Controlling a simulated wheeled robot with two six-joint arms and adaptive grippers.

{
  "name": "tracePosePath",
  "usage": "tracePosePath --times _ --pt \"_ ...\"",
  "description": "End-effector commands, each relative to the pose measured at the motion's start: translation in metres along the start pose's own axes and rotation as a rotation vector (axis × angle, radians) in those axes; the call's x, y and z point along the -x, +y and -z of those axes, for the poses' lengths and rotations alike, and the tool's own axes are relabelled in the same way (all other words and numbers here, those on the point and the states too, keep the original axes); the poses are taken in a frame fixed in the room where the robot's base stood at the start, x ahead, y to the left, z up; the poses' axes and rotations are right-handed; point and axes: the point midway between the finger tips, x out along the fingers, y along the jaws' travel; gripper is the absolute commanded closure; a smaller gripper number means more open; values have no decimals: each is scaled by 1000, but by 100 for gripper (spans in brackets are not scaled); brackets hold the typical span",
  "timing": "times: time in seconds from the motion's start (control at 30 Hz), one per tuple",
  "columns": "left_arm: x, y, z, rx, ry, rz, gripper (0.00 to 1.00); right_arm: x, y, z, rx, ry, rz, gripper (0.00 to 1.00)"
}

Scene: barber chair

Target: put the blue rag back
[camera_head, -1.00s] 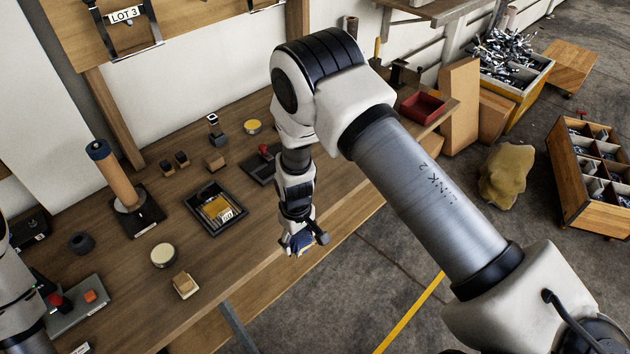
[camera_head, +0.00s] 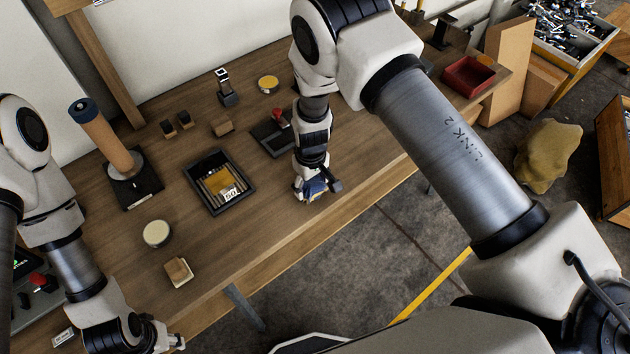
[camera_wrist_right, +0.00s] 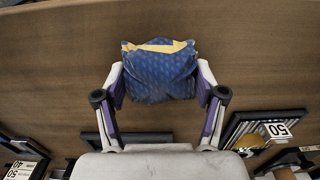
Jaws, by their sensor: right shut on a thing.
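The blue rag (camera_wrist_right: 158,75), with a yellow edge, is held between both fingers of my right gripper (camera_wrist_right: 160,88) in the right wrist view. In the head view the rag (camera_head: 315,187) shows as a small blue patch at my right gripper (camera_head: 312,194), near the front edge of the wooden workbench (camera_head: 245,225). The wrist view shows bare wood behind the rag; I cannot tell its exact height over the bench. My left gripper (camera_head: 165,342) is at the bottom left of the head view, partly cut off, with nothing visible in it.
A black tray (camera_head: 217,181) with cards, a round tin (camera_head: 157,233), a small wooden block (camera_head: 178,271) and a roller on a stand (camera_head: 105,137) are on the bench. A red tray (camera_head: 468,76) lies at the far right. The bench front by the right gripper is clear.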

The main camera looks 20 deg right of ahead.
Motion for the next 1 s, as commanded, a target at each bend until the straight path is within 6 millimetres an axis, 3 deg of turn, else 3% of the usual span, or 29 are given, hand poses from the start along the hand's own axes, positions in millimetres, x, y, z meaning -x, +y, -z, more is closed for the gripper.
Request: tracePosePath --times 0.2,0.23,0.3,0.73,0.87,1.0 --pt "1 0 1 0 2 0 60 0 0 0 0 1 0 63" --pt "1 0 1 0 2 0 60 0 0 0 0 1 0 27" --pt "1 0 1 0 2 0 60 1 0 0 0 1 0 5" --pt "1 0 1 0 2 0 60 8 1 1 -1 1 -1 5" --pt "-6 0 1 0 2 0 60 31 1 1 -1 4 -2 5" --pt "-15 0 1 0 2 0 60 68 1 2 0 5 -3 5"
